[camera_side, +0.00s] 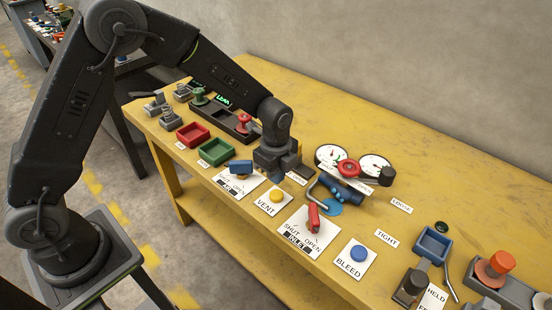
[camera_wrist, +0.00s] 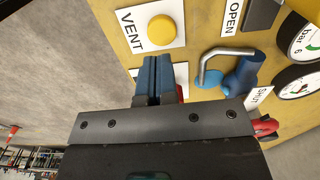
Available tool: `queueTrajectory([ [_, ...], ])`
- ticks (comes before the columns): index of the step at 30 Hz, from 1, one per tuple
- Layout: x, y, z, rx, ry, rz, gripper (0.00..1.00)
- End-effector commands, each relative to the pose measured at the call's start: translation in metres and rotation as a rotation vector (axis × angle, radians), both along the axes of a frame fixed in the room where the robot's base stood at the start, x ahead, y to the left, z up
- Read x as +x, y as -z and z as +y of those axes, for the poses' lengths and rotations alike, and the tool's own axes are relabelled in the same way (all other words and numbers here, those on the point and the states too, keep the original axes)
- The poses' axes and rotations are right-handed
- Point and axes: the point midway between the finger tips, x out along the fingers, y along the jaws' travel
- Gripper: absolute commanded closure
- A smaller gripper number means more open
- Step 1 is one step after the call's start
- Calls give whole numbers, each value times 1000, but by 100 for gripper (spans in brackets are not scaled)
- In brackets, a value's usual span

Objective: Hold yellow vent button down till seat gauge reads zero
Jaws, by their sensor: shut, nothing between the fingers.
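The yellow vent button (camera_side: 276,196) sits on a white plate marked VENT near the bench's front edge. It also shows in the wrist view (camera_wrist: 161,30), uncovered. My gripper (camera_wrist: 156,58) is shut and empty, its blue fingertips side by side at the lower edge of the VENT plate in the wrist picture. The fingertips appear apart from the button; their height above the bench is unclear. In the side view my gripper (camera_side: 277,177) is just behind the button. Two round white gauges (camera_side: 331,154) (camera_side: 374,166) stand to the right; I cannot tell which is the seat gauge, and needle readings are too small.
A red lever (camera_side: 313,220) stands on the INLET plate right of the button. A blue button (camera_side: 359,253) is on the BLEED plate. A blue-handled lever (camera_side: 240,167) is left of my gripper. A bent metal rod (camera_wrist: 215,60) lies near the fingers. Red (camera_side: 193,135) and green (camera_side: 217,151) trays are further left.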

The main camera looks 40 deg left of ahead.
Motion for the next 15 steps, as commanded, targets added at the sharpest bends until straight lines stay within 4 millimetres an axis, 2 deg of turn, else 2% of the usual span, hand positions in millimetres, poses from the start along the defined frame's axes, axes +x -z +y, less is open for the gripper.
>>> queueTrajectory([
  [1,-1,11,0,1,0,4,100],
  [6,-1,36,0,1,0,2,100],
  [10,0,48,0,0,0,0,100],
  [15,0,52,0,0,0,-1,100],
])
